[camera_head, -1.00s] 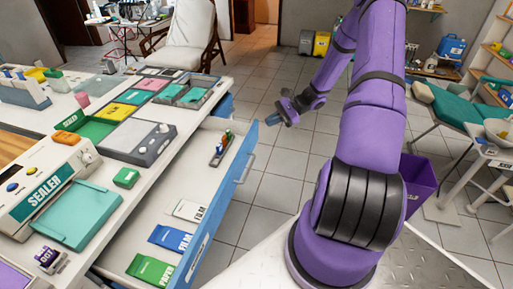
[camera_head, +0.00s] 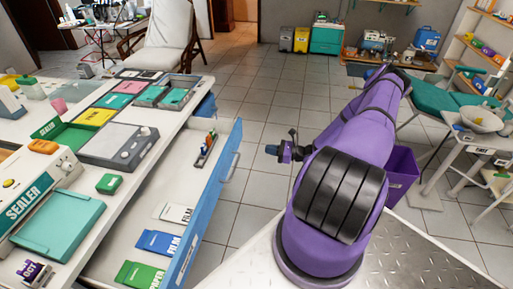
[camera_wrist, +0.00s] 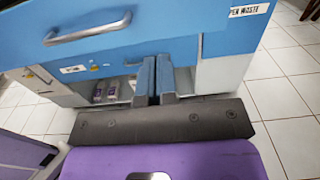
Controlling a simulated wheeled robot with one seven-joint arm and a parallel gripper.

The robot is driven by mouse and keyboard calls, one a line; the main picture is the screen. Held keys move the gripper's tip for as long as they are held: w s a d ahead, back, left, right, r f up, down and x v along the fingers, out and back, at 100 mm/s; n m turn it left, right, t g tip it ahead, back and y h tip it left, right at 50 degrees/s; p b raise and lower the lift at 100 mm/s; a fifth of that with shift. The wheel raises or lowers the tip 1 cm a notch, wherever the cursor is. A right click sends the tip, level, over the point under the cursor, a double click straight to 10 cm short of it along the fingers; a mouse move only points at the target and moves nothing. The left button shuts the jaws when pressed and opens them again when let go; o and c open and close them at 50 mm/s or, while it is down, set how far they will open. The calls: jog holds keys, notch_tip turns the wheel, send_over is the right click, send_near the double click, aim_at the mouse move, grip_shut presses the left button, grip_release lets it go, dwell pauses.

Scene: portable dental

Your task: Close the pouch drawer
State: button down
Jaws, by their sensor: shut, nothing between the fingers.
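The pouch drawer (camera_head: 195,215) is pulled out from the white counter, with its blue front facing my side. White, blue and green film and paper pouches (camera_head: 158,243) lie inside it, with a small holder of tools at the far end. Its metal handle (camera_head: 231,166) is on the blue front. My gripper (camera_head: 271,150) is shut and empty, to the right of the handle and apart from it. In the wrist view, my gripper's blue fingers (camera_wrist: 157,80) are together below a blue drawer front (camera_wrist: 150,28) with a metal handle (camera_wrist: 88,30).
The counter (camera_head: 122,181) holds the sealer (camera_head: 32,195), trays and a grey device. A shelf with small boxes (camera_wrist: 112,90) shows under the drawer in the wrist view. A purple bin (camera_head: 402,170) stands to the right of my arm. Tiled floor (camera_head: 255,105) beyond my gripper is clear.

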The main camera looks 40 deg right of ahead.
aim_at(236, 144)
jog(key=x, duration=1.3)
jog(key=shift+a, duration=0.1)
jog(key=x, duration=2.3)
jog(key=shift+w+a, duration=0.25)
jog(key=shift+w+a+r, duration=0.1)
jog(key=shift+w+a, duration=0.15)
jog(key=shift+w, duration=0.05)
